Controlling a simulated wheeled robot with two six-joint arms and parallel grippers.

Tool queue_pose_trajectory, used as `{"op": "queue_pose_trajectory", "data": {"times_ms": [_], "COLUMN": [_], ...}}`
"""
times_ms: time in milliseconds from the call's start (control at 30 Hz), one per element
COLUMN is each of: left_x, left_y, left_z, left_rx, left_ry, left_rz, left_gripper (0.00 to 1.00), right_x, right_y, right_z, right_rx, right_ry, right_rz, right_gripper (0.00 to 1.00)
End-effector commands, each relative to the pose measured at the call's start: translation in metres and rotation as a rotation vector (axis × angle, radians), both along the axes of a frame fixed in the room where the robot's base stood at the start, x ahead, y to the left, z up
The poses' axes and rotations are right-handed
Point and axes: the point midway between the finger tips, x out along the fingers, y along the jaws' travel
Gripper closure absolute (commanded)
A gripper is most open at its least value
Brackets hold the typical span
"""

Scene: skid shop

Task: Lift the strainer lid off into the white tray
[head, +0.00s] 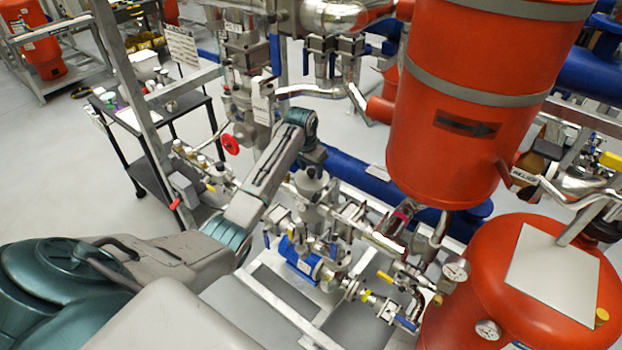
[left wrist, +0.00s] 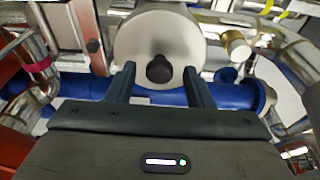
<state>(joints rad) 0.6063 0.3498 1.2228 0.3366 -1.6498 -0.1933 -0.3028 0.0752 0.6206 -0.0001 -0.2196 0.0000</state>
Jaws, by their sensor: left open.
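The strainer lid (left wrist: 160,28) is a round pale grey disc with a dark knob (left wrist: 159,69) in the left wrist view. My left gripper (left wrist: 160,72) is open. Its two fingertips stand left and right of the knob, with a gap on each side. In the head view, my left gripper (head: 312,160) is over the grey strainer body (head: 311,184) among the pipes; my arm partly hides it and the lid is hard to make out. A flat white thing on the black cart (head: 133,116) may be the white tray. My right gripper is not in view.
A large orange vessel (head: 445,120) stands right of my left gripper, with a thick blue pipe (head: 355,176) behind it. Valves, gauges and a blue pump (head: 299,260) crowd the skid frame. A red handwheel (head: 230,144) is close left of my arm.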

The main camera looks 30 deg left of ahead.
Motion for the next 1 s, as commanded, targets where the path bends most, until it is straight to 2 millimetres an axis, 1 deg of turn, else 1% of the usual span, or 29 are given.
{"op": "queue_pose_trajectory", "data": {"times_ms": [100,267,300,533,867,1000], "left_x": [0.000,0.000,0.000,0.000,0.000,0.000], "left_y": [0.000,0.000,0.000,0.000,0.000,0.000], "left_z": [0.000,0.000,0.000,0.004,0.023,0.030], "left_rx": [0.000,0.000,0.000,0.000,0.000,0.001], "left_ry": [0.000,0.001,0.001,-0.001,0.000,-0.002], "left_rz": [0.000,0.000,0.000,0.000,0.000,0.000], "left_gripper": [0.53,0.84,0.86,0.86,0.86,0.86], "right_x": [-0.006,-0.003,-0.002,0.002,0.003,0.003], "right_y": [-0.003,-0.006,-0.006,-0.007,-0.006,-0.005], "right_z": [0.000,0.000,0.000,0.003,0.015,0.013], "right_rx": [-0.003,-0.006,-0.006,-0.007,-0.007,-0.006], "right_ry": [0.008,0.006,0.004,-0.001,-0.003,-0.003], "right_rz": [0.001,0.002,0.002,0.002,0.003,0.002], "right_gripper": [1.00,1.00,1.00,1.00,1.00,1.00]}}
